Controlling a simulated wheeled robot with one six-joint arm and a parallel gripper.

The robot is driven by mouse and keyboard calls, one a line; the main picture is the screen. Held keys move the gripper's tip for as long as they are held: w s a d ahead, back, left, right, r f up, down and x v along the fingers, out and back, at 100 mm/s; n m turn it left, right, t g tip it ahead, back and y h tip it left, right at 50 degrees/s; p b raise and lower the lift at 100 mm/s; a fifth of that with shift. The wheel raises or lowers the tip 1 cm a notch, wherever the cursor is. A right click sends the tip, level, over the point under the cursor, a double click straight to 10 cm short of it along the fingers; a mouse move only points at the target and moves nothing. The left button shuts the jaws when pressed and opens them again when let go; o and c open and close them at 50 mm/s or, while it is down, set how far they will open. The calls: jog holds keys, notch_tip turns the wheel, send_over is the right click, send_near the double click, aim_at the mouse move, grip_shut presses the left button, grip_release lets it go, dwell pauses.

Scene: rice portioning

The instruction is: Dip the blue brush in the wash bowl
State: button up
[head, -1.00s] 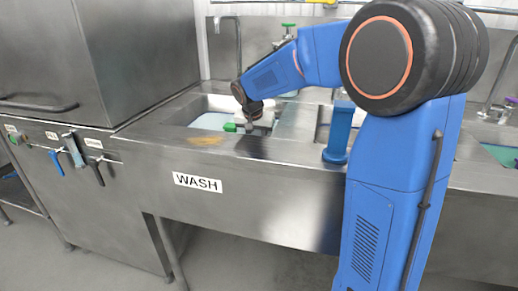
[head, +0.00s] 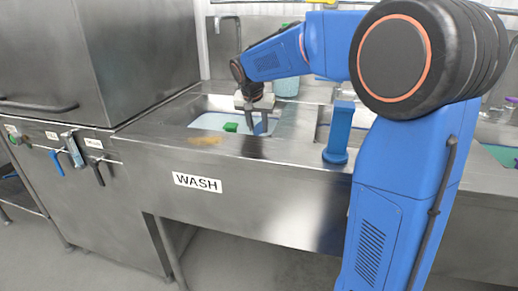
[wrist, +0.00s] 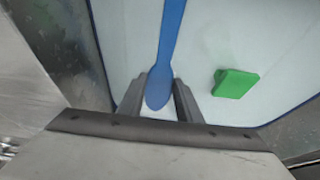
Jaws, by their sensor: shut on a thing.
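My gripper (wrist: 160,92) is shut on a long blue handle with a rounded end, which I take to be the blue brush (wrist: 168,40). In the wrist view it runs away from between the fingers toward the top edge. The head view shows my gripper (head: 258,122) over the basin marked WASH, with a bit of blue (head: 264,127) at the fingers. The wash bowl is this pale basin (wrist: 285,45) in a steel counter. No bristles can be made out, and I cannot tell whether the brush touches the basin's contents.
A green block (wrist: 235,83) is in the basin, right of the brush; it also shows in the head view (head: 231,127). A blue post-like object (head: 338,135) stands on the counter to the right. Several tools, including a blue one (head: 57,163), hang at the left.

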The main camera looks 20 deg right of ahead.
aim_at(258, 130)
notch_tip(258, 130, up, 17)
jog(key=shift+f, duration=0.2)
dwell(1.3)
